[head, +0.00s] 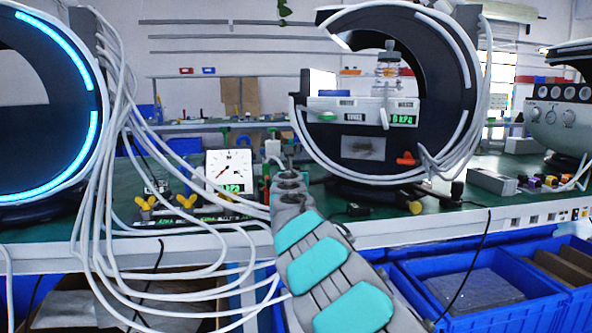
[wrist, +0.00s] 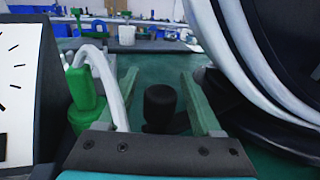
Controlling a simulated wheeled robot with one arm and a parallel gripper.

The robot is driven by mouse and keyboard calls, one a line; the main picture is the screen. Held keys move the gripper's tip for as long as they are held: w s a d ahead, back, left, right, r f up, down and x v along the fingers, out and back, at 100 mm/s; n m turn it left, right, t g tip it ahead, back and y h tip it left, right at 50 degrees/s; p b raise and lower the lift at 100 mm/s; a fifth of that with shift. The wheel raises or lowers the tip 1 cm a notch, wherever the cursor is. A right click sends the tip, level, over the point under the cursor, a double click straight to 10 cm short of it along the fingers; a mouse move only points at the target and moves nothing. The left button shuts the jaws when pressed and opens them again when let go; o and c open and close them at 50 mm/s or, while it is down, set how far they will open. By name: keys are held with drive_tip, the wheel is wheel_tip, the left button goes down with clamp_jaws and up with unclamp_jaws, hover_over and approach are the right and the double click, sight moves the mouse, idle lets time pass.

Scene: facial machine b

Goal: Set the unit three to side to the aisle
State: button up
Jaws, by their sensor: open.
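I cannot tell which thing is unit three; no label reads so. A round dark machine with a white casing (head: 455,50) stands on the bench in the middle. Another with a lit blue ring (head: 90,150) is at the left, and a third (head: 563,118) is at the right edge. My gripper (head: 287,165) is over the bench, between the gauge and the middle machine. In the wrist view my gripper (wrist: 158,78) is open. A black knob-like piece (wrist: 160,106) shows between its fingers; contact cannot be told. A green handle (wrist: 84,88) stands left of the fingers.
A white dial gauge (head: 229,170) and yellow valve handles (head: 186,201) are left of my gripper. White hoses (head: 118,100) hang in front of the bench. A red handle (head: 406,159) is on the middle machine. Blue crates (head: 470,312) sit below.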

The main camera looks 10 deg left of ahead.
clamp_jaws()
idle(0.4)
idle(0.9)
